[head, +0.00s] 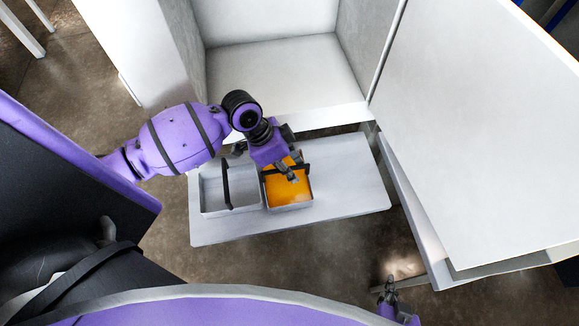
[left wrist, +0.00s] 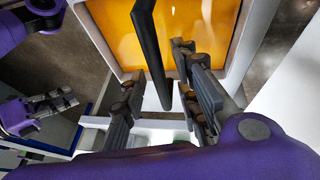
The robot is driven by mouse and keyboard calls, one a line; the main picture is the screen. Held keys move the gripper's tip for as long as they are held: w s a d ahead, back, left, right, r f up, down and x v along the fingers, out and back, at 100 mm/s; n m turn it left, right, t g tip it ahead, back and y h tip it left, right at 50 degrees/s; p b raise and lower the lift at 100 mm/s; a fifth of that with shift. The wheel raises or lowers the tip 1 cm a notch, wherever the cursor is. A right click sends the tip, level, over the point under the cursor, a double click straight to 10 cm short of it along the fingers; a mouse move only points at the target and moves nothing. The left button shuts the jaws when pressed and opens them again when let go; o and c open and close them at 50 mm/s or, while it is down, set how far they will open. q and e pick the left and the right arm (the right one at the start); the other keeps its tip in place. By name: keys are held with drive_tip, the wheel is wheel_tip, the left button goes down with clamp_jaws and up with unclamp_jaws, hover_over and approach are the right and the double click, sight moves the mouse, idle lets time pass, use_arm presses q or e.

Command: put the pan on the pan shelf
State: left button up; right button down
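A square grey-walled pan (head: 313,196) with orange liquid (head: 290,191) and a black bar handle stands on a low pale board. It also shows in the left wrist view, with orange liquid (left wrist: 195,30) and its black handle (left wrist: 150,45). My left gripper (head: 290,160) is over this pan's far side, fingers pointing down at it. In the left wrist view my left gripper (left wrist: 160,95) is open, with the handle between its fingers and gaps on both sides. My right gripper (head: 390,285) is far off at the bottom right, empty. I cannot tell which surface is the pan shelf.
A second, empty grey pan (head: 210,197) with a black handle stands just left on the same board (head: 350,190). Behind is an open white cabinet with an empty floor (head: 280,80). Its large white door (head: 480,130) stands open on the right. The board's right end is clear.

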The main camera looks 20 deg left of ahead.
use_arm(q)
drive_tip(key=v, duration=1.2)
